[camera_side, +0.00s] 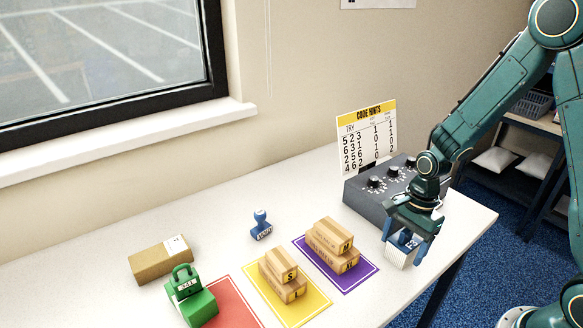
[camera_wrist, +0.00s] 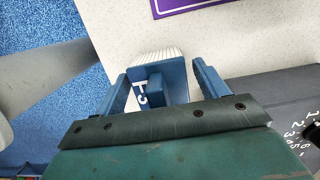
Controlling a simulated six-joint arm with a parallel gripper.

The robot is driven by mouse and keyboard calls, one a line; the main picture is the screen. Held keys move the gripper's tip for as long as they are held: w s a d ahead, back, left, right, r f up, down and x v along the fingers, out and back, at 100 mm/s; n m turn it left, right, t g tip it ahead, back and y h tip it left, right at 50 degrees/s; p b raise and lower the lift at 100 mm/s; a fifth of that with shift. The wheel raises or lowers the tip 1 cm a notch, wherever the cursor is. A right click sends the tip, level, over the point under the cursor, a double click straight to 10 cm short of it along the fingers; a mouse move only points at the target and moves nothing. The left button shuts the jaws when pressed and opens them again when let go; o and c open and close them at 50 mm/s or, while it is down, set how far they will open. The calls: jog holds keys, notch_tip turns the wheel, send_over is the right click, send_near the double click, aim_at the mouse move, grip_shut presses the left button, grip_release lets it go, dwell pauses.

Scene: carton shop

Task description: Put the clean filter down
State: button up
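The filter (camera_side: 402,255) is a white pleated block with a blue frame, a blue grip tab and a small label starting with F. It is near the table's right front edge, below my gripper, and seems to rest on the tabletop. In the wrist view the filter (camera_wrist: 158,66) lies between my gripper's (camera_wrist: 160,78) two blue fingers, with a narrow gap on each side. My gripper (camera_side: 408,236) is open around it in the side view. The filter's underside is hidden.
A grey dial box (camera_side: 370,205) with a code hints card (camera_side: 367,135) stands just behind. A blue stamp (camera_side: 261,226), cardboard box (camera_side: 160,260) and green padlock (camera_side: 190,300) are further left.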

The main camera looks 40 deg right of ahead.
jog(key=shift+r, duration=0.1)
jog(key=shift+d+r, duration=0.3)
jog(key=shift+r, duration=1.7)
jog(key=shift+d+r, duration=0.3)
jog(key=shift+r, duration=1.75)
jog(key=shift+d+r, duration=0.3)
jog(key=shift+r, duration=1.7)
jog(key=s+a+r+n+t+h, duration=0.1)
jog(key=s+a+r+n+t, duration=0.1)
jog(key=s+r+n, duration=0.4)
jog(key=s+a+r+n+t, duration=0.2)
jog(key=s+r+n, duration=0.5)
jog(key=n, duration=0.5)
jog(key=shift+s+a+t+h, duration=0.25)
jog(key=shift+s+t+h, duration=0.15)
jog(key=shift+s+t, duration=0.3)
